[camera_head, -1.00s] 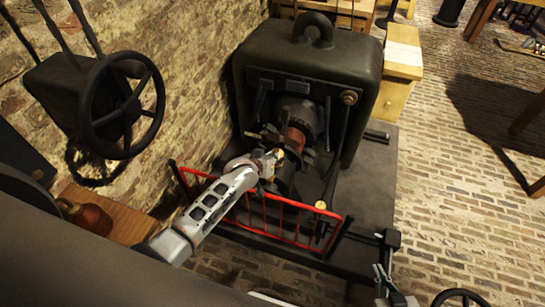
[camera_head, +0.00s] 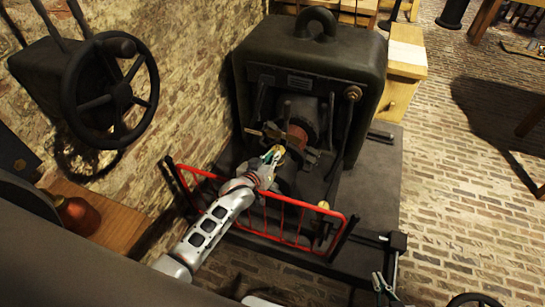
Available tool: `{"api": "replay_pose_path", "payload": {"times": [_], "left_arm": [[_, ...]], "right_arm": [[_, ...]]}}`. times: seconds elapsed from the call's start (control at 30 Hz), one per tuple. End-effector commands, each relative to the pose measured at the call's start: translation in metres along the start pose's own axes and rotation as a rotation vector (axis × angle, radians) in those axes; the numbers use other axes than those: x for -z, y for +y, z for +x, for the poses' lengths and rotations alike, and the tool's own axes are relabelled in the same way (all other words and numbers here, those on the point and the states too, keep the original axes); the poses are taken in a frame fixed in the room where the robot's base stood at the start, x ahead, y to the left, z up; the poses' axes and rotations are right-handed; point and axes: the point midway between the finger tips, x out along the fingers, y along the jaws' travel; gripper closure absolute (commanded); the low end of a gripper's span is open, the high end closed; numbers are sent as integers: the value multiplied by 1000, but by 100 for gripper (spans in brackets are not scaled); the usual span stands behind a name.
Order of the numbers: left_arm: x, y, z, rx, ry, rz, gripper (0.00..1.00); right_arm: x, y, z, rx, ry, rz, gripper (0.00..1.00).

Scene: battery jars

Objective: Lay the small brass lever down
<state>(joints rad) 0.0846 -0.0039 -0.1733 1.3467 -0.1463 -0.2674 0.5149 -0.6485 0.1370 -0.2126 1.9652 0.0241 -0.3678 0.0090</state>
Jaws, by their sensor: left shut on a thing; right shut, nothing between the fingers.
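My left gripper (camera_head: 272,155) is in front of the dark machine (camera_head: 310,62), close to its round chuck-like part (camera_head: 298,133). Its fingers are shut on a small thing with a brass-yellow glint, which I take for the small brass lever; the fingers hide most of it. I cannot tell whether it touches the machine. My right gripper (camera_head: 385,284) is at the bottom right, shut and empty, apart from the machine.
A red rail guard (camera_head: 285,236) stands before the machine, with a brass knob (camera_head: 323,206) near its right end. A black handwheel (camera_head: 112,90) is on the brick wall at left. A wooden shelf (camera_head: 118,226) holds a reddish vessel (camera_head: 77,214). Brick floor at right is open.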

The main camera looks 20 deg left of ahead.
Motion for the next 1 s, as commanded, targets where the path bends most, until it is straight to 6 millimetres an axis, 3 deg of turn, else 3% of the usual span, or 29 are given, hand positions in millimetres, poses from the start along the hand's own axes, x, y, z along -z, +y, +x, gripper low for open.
{"api": "replay_pose_path", "payload": {"times": [0.03, 0.07, 0.1, 0.13, 0.57, 0.77, 1.0], "left_arm": [[-2, 0, 0, 0, -3, 0, 100], [-2, 0, 0, 0, -4, 0, 83], [-2, 0, 0, 0, -4, 0, 73], [-2, 0, 0, 0, -3, 0, 71], [-1, 0, -5, 1, -2, 0, 71], [-2, 0, -30, 0, -3, 0, 71], [-2, 0, -75, 0, -3, -1, 71]], "right_arm": [[1, 0, 0, 0, 2, 0, 100], [1, 0, 0, -1, 2, 0, 100], [1, 0, 0, -1, 2, 0, 100], [1, 0, 0, -1, 2, 0, 100], [-5, 1, 0, 0, -9, -6, 100], [-4, 1, 0, 0, -6, -4, 100], [-3, 0, 0, 1, -5, -3, 100]]}}
